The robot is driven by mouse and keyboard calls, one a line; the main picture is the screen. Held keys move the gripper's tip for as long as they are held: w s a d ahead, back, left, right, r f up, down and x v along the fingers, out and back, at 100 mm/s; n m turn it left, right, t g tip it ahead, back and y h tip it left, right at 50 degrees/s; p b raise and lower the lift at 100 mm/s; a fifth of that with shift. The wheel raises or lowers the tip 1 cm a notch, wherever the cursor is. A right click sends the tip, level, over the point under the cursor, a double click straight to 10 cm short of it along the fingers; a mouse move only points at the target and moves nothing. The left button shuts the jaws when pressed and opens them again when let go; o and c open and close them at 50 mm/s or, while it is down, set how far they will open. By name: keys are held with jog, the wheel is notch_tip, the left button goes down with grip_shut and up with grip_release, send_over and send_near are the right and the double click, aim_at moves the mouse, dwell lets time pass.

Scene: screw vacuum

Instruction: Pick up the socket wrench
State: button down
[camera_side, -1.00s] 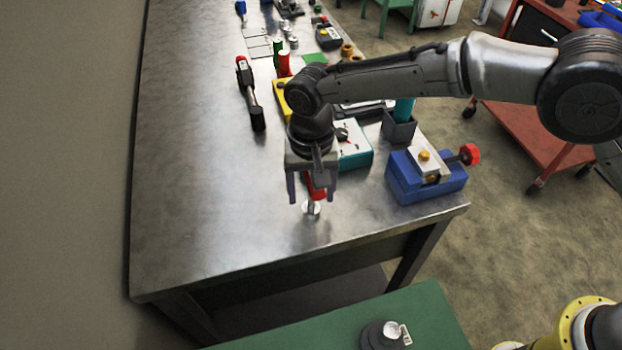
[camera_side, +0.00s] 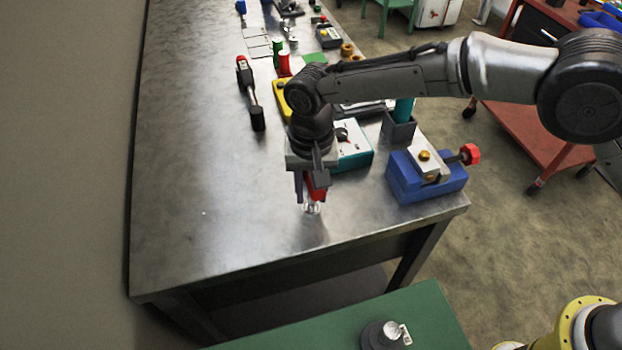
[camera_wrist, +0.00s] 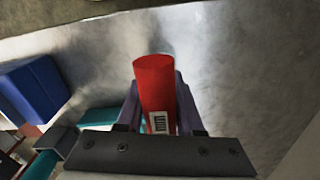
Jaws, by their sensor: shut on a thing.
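The socket wrench (camera_side: 316,192) appears to be the red-handled tool standing upright on the metal bench near its front edge. Its pale metal lower end shows just under the fingers in the side view. In the wrist view its red cylindrical handle (camera_wrist: 155,80) stands between the fingers, with a white barcode label low on it. My gripper (camera_side: 310,196) points down and is shut on the red handle. In the wrist view the purple-grey fingers of my gripper (camera_wrist: 158,102) lie on both sides of the handle. The fingers hide part of the tool in the side view.
A blue block fixture with a red knob (camera_side: 428,175) stands to the right near the bench edge. A teal-and-white box (camera_side: 354,146) is just behind my gripper. A black-and-red tool (camera_side: 250,95) lies further back. The bench at left (camera_side: 190,210) is clear.

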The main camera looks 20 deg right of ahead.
jog(key=shift+r, duration=0.15)
dwell(0.8)
jog(key=shift+r, duration=0.5)
notch_tip(320, 180, up, 3)
jog(key=shift+s+f, duration=0.1)
jog(key=shift+f, duration=0.1)
jog(key=s+d+r, duration=0.9)
jog(key=s, duration=0.1)
jog(key=shift+d, duration=0.25)
jog(key=shift+s+r, duration=0.1)
